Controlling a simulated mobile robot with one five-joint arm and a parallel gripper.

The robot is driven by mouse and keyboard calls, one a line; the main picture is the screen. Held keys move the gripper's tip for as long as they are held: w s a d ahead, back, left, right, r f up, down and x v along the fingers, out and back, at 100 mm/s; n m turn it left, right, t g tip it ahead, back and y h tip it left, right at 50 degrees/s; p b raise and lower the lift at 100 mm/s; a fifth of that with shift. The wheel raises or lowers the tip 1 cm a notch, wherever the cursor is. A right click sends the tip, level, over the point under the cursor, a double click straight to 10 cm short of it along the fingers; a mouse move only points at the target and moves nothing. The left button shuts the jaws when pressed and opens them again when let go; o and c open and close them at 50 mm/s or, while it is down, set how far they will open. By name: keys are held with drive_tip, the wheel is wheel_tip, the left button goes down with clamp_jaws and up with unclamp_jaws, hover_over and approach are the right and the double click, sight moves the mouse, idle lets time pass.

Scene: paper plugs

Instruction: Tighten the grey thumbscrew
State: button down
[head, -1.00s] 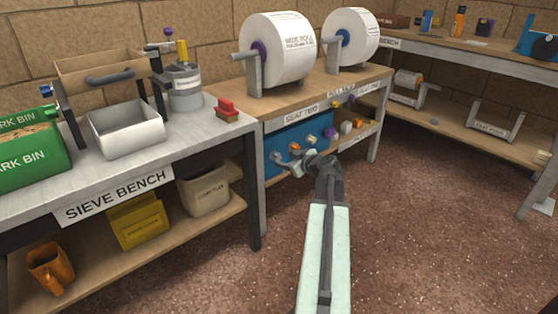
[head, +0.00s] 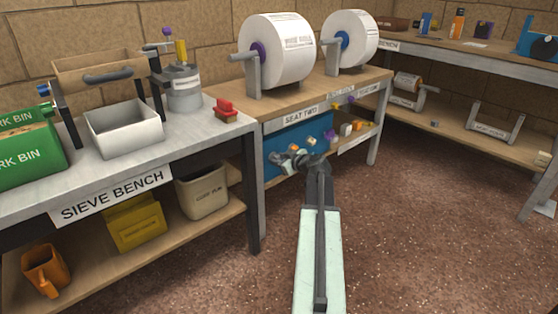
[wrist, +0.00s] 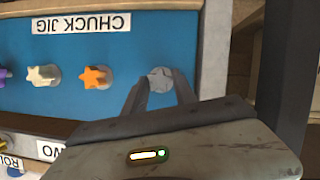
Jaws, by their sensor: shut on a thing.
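The grey thumbscrew (wrist: 161,78) is on the blue panel (wrist: 130,22), at the end of a row of knobs in the wrist view. My gripper (wrist: 160,90) is shut on it, with one finger on each side. In the head view my gripper (head: 276,158) is at the left part of the blue panel (head: 284,140), below the bench top, and the thumbscrew cannot be made out there. An orange star knob (wrist: 97,77) and a white knob (wrist: 44,75) sit beside it, apart from my fingers.
A "CHUCK JIG" label (wrist: 83,23) is on the panel. The sieve bench (head: 225,135) and its leg (head: 251,200) stand left of my gripper. Two large paper rolls (head: 287,50) are above on the bench. The floor (head: 430,230) to the right is clear.

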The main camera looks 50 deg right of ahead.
drive_tip(key=m, duration=0.1)
drive_tip(key=m+y, duration=0.1)
drive_tip(key=shift+d+m+y, duration=0.25)
drive_tip(key=shift+m+y, duration=0.95)
drive_tip(key=shift+m, duration=0.2)
drive_tip(key=shift+s, duration=0.1)
drive_tip(key=c, duration=1)
unclamp_jaws()
